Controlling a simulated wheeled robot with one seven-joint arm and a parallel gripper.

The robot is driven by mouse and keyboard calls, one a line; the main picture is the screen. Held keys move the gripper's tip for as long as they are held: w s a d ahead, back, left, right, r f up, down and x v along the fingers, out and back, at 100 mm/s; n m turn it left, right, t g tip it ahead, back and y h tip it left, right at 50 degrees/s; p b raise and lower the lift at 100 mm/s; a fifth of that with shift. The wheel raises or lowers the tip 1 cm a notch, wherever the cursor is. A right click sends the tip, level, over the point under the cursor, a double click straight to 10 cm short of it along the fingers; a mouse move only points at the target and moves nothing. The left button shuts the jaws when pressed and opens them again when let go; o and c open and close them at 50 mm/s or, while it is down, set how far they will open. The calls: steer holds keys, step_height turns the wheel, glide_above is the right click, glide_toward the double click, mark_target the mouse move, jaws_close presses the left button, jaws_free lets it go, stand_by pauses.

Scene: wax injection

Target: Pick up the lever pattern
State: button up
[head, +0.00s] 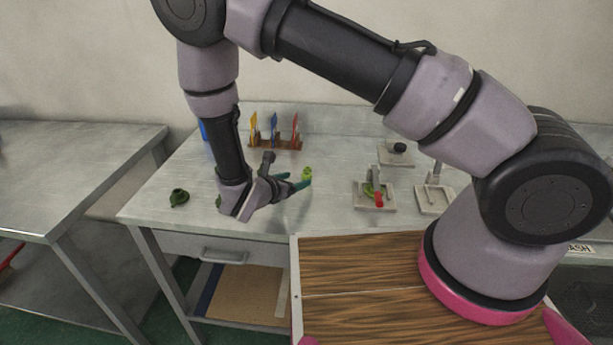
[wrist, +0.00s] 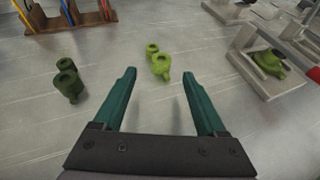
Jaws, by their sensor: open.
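A light green lever-shaped pattern (wrist: 160,62) with round bosses lies on the grey metal table, straight ahead of my gripper in the wrist view. It also shows in the head view (head: 306,172), beside the fingertips. In the head view my gripper (head: 298,184) is low over the table, pointing right. A darker green pattern (wrist: 68,82) of similar form lies to the left, outside the fingers.
Another green piece (wrist: 268,62) sits on a grey fixture (wrist: 282,86) at the right. A wooden rack (head: 288,143) with coloured tools stands behind. Another dark green piece (head: 179,197) lies at the table's left. Other grey fixtures (head: 434,200) stand farther right.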

mark_target(305, 175)
steer(key=x, duration=0.5)
steer(key=shift+w+d, duration=0.2)
steer(key=shift+d, duration=0.05)
steer(key=shift+r, duration=0.1)
jaws_close()
